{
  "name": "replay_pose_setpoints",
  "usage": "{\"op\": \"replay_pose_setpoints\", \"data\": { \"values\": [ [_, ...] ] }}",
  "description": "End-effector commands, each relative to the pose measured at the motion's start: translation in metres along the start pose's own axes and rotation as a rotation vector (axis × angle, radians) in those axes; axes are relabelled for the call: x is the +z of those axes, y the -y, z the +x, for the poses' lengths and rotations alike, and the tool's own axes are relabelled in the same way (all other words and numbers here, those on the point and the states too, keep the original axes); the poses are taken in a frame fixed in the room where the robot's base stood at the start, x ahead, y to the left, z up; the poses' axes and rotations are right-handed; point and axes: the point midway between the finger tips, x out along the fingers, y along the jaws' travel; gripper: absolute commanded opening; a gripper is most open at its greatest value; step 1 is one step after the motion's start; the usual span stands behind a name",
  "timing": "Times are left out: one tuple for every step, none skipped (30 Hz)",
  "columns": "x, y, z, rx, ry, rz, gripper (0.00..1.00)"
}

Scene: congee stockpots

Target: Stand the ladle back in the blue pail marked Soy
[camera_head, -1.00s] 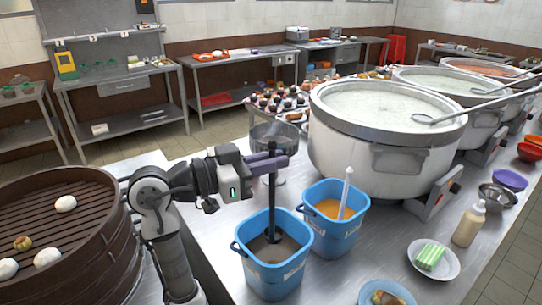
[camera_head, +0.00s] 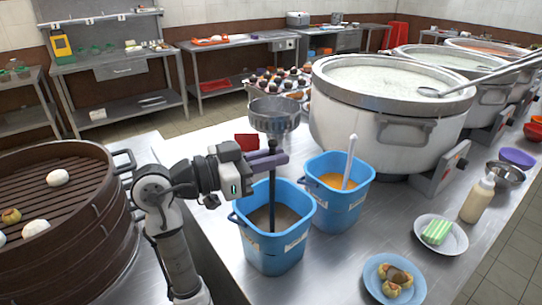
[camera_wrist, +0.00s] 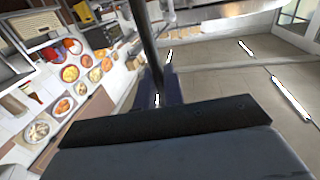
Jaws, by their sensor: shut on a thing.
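My gripper (camera_head: 268,160) is shut on the upper end of a long, dark, upright ladle (camera_head: 271,205). The ladle's lower end is inside the nearer-left blue pail (camera_head: 275,255), which holds a grey-brown content; its tip is hidden there. I cannot tell whether it touches the bottom. A second blue pail (camera_head: 340,208) stands just right and behind, with orange content and a pale handle leaning in it. In the wrist view, the dark handle (camera_wrist: 146,45) passes between my fingers.
A large white stockpot (camera_head: 385,125) stands behind the pails. A metal bowl-like vessel (camera_head: 274,114) is close behind my gripper. A brown steamer (camera_head: 70,235) is at left. Plates (camera_head: 440,236), (camera_head: 380,292) and a bottle (camera_head: 478,198) stand right. Bare counter shows right of the pails.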

Motion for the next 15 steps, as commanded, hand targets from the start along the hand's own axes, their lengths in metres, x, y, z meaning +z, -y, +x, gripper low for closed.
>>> {"op": "replay_pose_setpoints", "data": {
  "values": [
    [0.008,0.000,0.000,0.000,0.000,0.000,0.00],
    [0.010,0.000,0.000,0.000,0.000,0.000,0.00],
    [0.014,0.000,0.000,0.000,0.000,0.000,0.00],
    [0.016,0.000,0.000,0.000,0.000,0.000,0.00],
    [0.018,0.000,0.000,0.000,0.000,0.000,0.00],
    [0.022,0.000,0.000,0.000,-0.001,0.000,0.00],
    [0.024,0.000,0.000,0.000,-0.001,0.000,0.00],
    [0.026,0.000,0.000,0.000,-0.001,0.000,0.00],
    [0.030,0.000,0.000,0.000,-0.001,0.000,0.00],
    [0.032,0.000,0.000,0.000,-0.001,0.000,0.00],
    [0.035,0.000,0.000,0.000,-0.001,0.000,0.00],
    [0.038,0.000,0.000,0.000,-0.001,0.000,0.00],
    [0.040,0.000,0.000,0.000,-0.001,0.000,0.00],
    [0.042,0.000,0.000,0.000,-0.001,0.000,0.00],
    [0.045,0.000,0.000,0.000,-0.001,0.000,0.00]
  ]
}}
